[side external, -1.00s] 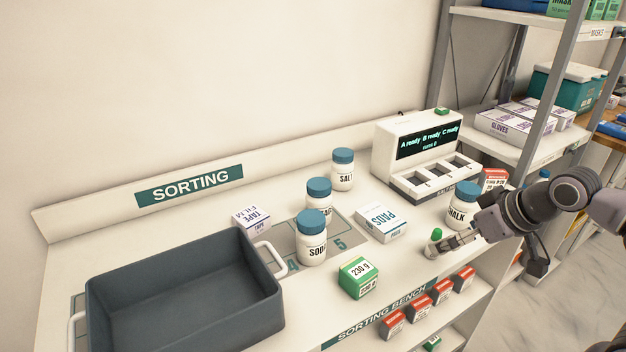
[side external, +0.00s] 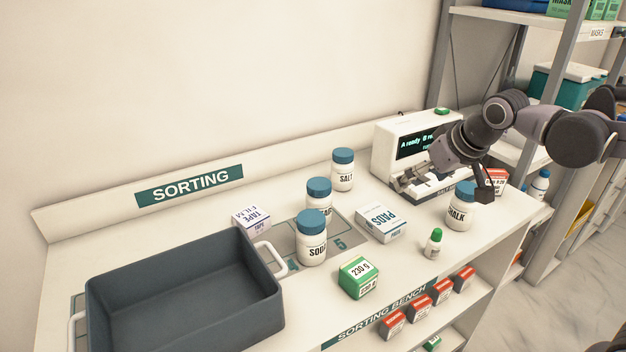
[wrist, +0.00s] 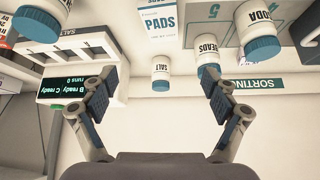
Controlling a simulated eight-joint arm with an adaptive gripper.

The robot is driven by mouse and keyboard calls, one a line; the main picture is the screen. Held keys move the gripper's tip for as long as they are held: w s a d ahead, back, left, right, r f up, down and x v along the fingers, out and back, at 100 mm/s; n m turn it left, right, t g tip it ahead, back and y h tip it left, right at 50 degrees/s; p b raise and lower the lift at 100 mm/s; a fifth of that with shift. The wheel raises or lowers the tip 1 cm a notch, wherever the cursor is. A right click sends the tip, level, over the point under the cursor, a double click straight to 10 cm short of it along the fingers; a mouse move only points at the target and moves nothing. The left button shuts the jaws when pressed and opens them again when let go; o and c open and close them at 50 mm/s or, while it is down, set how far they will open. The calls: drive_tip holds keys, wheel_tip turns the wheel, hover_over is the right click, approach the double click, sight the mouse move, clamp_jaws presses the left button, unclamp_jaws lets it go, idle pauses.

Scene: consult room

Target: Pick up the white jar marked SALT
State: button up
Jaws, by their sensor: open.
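The white jar marked SALT (side external: 343,171) has a blue lid and stands upright at the back of the bench, left of the white machine. In the wrist view the SALT jar (wrist: 161,73) appears upside down, between and beyond the fingertips. My gripper (side external: 409,186) is in front of the machine, to the right of the jar and apart from it. In the wrist view my gripper (wrist: 157,84) shows its two fingers spread wide with nothing between them.
A jar marked SODA (side external: 311,240) and another blue-lidded jar (side external: 319,194) stand left of the SALT jar. A PADS box (side external: 381,222) lies in front of it. The white machine (side external: 390,150), a CHALK jar (side external: 460,210) and a small green-capped bottle (side external: 433,244) are to the right.

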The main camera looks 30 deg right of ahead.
drive_tip(key=w+m+h, duration=0.1)
drive_tip(key=w+m, duration=0.1)
drive_tip(key=w, duration=1.2)
drive_tip(key=m, duration=0.1)
approach(342, 166)
drive_tip(key=shift+w+d+f+g+h, duration=0.15)
drive_tip(key=shift+w+d, duration=0.15)
drive_tip(key=shift+w, duration=0.25)
drive_tip(key=shift+w+d+f+g+h, duration=0.15)
drive_tip(key=shift+w+d, duration=0.2)
drive_tip(key=shift+w, duration=0.2)
drive_tip(key=shift+x, duration=5.55)
drive_tip(key=c, duration=1.3)
